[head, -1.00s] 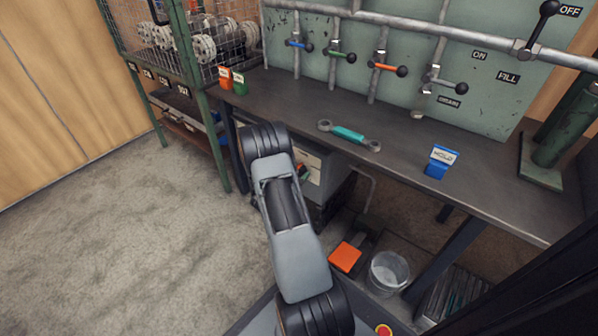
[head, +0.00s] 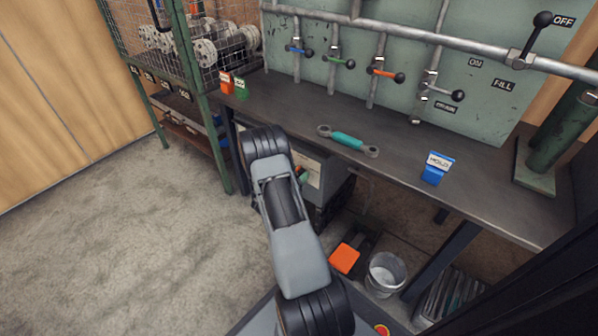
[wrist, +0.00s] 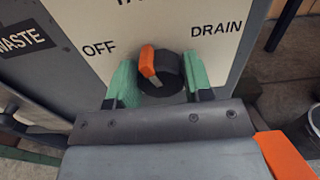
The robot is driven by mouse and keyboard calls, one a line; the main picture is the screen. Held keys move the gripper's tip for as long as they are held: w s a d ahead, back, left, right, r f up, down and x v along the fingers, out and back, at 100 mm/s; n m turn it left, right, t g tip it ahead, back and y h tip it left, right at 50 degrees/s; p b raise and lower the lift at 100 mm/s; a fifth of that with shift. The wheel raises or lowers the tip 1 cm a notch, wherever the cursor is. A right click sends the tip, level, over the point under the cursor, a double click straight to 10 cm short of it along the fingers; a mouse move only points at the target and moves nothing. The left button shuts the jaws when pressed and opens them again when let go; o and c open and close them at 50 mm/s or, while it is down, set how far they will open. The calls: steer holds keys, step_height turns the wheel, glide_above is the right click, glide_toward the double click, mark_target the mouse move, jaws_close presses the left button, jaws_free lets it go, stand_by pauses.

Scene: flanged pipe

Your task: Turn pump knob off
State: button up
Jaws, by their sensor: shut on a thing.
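The pump knob (wrist: 171,70) is black with an orange pointer bar, on a pale panel (wrist: 75,15) in the wrist view. The bar points up and slightly left, between the OFF label (wrist: 98,48) at left and the DRAIN label (wrist: 215,28) at right. My gripper (wrist: 158,76) has its green fingers on either side of the knob and is shut on it. In the head view the panel's grey box (head: 326,172) sits under the bench, and my arm hides most of the knob area.
The bench (head: 290,119) carries a teal-handled wrench (head: 348,141) and a blue HOLD block (head: 435,168). Below it are an orange pedal (head: 345,258) and a metal bucket (head: 385,273). A green cage rack (head: 208,120) stands at left. The floor at left is clear.

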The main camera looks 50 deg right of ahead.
steer(key=n+p, duration=0.2)
steer(key=n, duration=0.1)
steer(key=shift+w+r+n, duration=0.1)
steer(key=shift+n, duration=0.2)
steer(key=shift+w+f+n+p, duration=0.15)
steer(key=shift+n+p, duration=0.85)
steer(key=shift+n, duration=1.2)
steer(key=shift+a, duration=0.1)
steer(key=o, duration=0.9)
steer(key=a+p, duration=0.1)
steer(key=a, duration=0.3)
steer(key=s+a+p, duration=0.1)
steer(key=a, duration=0.4)
steer(key=a+p, duration=0.1)
steer(key=a, duration=0.3)
steer(key=shift+s+a+p, duration=0.2)
steer(key=shift+a+p, duration=0.1)
steer(key=shift+p, duration=0.05)
